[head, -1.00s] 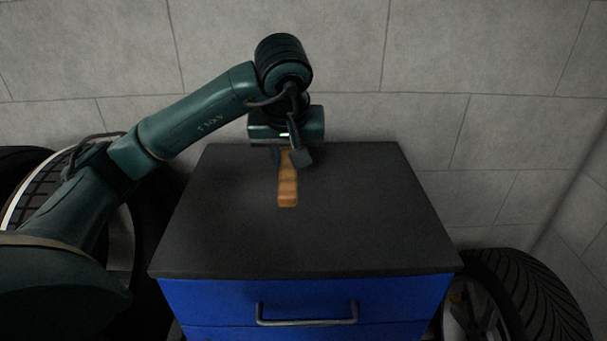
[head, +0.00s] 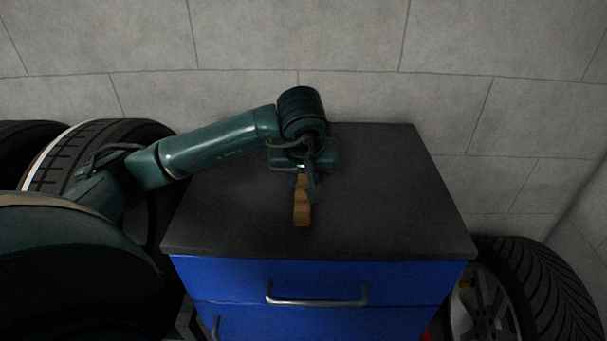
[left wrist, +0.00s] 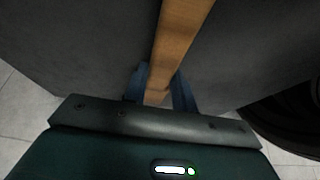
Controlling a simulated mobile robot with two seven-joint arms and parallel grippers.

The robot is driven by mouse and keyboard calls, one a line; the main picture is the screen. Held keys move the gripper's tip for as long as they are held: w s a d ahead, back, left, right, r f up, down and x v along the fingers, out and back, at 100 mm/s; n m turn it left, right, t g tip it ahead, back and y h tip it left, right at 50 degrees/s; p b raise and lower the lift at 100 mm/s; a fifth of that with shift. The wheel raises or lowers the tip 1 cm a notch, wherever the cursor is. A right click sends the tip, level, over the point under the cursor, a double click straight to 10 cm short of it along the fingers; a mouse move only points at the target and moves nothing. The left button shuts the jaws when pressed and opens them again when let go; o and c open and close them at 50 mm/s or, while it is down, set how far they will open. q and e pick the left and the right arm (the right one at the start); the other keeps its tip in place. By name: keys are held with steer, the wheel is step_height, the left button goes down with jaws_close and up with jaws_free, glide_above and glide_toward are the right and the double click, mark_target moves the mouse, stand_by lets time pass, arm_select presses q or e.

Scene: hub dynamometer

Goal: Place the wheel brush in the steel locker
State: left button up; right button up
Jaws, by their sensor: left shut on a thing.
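The wheel brush shows as a wooden handle (head: 302,206) above the dark top of the blue cabinet, pointing toward the front. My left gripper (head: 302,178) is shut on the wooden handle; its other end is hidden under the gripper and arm. In the left wrist view the brush's wooden bar (left wrist: 178,45) runs up between the two blue fingers (left wrist: 160,88). I cannot tell whether the brush touches the cabinet top. No steel locker can be made out for certain. My right gripper is not in view.
The blue cabinet (head: 230,275) has a dark top (head: 400,200), otherwise clear, and a drawer with a metal handle (head: 318,302). Tyres stand at left (head: 120,130) and right (head: 545,290). A grey block wall (head: 300,40) is close behind.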

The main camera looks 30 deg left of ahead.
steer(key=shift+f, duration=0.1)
arm_select(q)
steer(key=o, duration=0.4)
steer(key=shift+f, duration=0.15)
steer(key=o, duration=0.5)
steer(key=shift+r, duration=0.3)
steer(key=p+v, duration=0.1)
steer(key=v, duration=1.1)
steer(key=shift+f+p, duration=0.1)
steer(key=shift+p, duration=0.3)
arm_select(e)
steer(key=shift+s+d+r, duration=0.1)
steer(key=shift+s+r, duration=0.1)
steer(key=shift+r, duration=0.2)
